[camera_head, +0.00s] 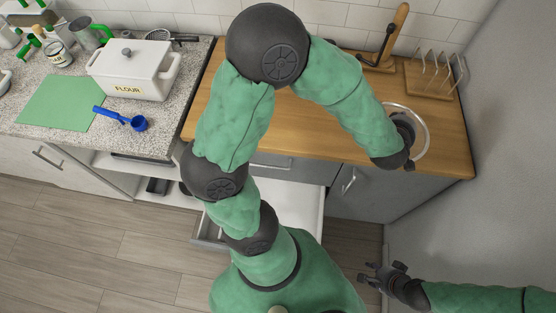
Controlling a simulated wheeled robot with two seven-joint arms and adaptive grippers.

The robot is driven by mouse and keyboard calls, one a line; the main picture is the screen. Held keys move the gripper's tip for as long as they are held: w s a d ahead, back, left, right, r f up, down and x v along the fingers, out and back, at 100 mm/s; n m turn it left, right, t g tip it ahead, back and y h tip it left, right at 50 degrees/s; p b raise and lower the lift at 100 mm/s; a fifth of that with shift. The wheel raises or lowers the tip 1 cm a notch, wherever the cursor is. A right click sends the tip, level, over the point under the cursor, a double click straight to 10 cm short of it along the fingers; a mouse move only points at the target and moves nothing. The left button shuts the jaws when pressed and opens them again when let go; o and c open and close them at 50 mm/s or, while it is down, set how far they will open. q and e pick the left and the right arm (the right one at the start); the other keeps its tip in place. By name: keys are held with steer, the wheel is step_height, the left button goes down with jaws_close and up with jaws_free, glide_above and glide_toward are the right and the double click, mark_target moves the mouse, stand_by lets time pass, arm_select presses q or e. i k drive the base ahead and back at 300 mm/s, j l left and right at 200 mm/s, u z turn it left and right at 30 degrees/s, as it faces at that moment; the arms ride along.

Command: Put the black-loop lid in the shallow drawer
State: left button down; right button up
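A round thing with a pale rim (424,137), possibly the lid, lies on the wooden counter at the right; its middle is hidden by my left wrist and no black loop can be made out. My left gripper (408,163) is at this rim, pointing down. Its fingers are mostly hidden, so its opening and any hold are unclear. An open drawer with a white inside (310,207) sticks out below the wooden counter, partly behind my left arm. My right gripper (367,275) is low at the right, over the floor, open and empty, away from the counter.
The wooden counter (330,135) holds a rack (435,75) and a wooden stand (390,45) at the back. Left, the speckled counter carries a white FLOUR box (135,70), a blue scoop (138,123) and a green mat (60,103). The grey wall is close at right.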

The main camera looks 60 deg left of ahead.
mark_target(290, 225)
steer(key=l+u, duration=0.15)
steer(key=u, duration=0.25)
steer(key=k+l+u, duration=0.1)
steer(key=u, duration=0.3)
steer(key=l+u, duration=0.2)
steer(key=u, duration=0.15)
steer(key=k+l+u, duration=0.1)
steer(key=u, duration=0.3)
steer(key=k+l, duration=0.25)
steer(key=k+l+u, duration=0.05)
